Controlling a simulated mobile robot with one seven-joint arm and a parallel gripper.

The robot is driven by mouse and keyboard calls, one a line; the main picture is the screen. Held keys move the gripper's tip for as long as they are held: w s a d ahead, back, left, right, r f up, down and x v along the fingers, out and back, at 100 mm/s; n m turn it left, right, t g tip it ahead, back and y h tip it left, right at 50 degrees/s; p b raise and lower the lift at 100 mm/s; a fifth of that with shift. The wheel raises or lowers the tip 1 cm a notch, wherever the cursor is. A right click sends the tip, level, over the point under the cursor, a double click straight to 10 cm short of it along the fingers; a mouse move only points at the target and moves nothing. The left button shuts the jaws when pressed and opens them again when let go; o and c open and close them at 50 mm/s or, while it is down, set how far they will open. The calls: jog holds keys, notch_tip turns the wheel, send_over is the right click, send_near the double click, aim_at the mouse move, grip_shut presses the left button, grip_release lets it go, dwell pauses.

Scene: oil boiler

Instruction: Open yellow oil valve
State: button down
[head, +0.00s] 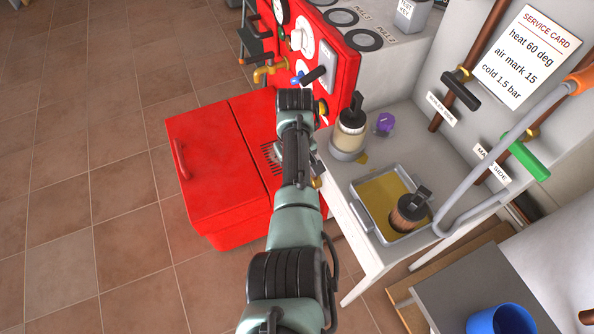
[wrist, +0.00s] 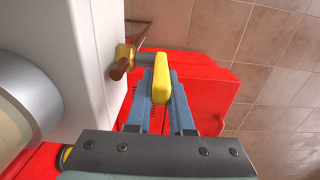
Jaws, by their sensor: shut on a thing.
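The yellow oil valve shows in the wrist view as a yellow lever handle (wrist: 161,75) on a brass body (wrist: 123,54) with a copper-coloured pipe end. My gripper (wrist: 162,88) is shut on the yellow handle, with one blue-grey finger on each side of it. The handle points towards the camera between the fingers. In the head view my arm hides the fingers and the handle.
The red boiler (head: 215,165) stands around the arm. Tiled floor at left is clear.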

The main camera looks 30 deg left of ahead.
dwell(0.4)
jog(key=c, duration=0.8)
grip_release()
jog(key=shift+f, duration=0.1)
notch_tip(320, 180, up, 13)
jog(key=p, duration=0.3)
jog(key=shift+a, duration=0.1)
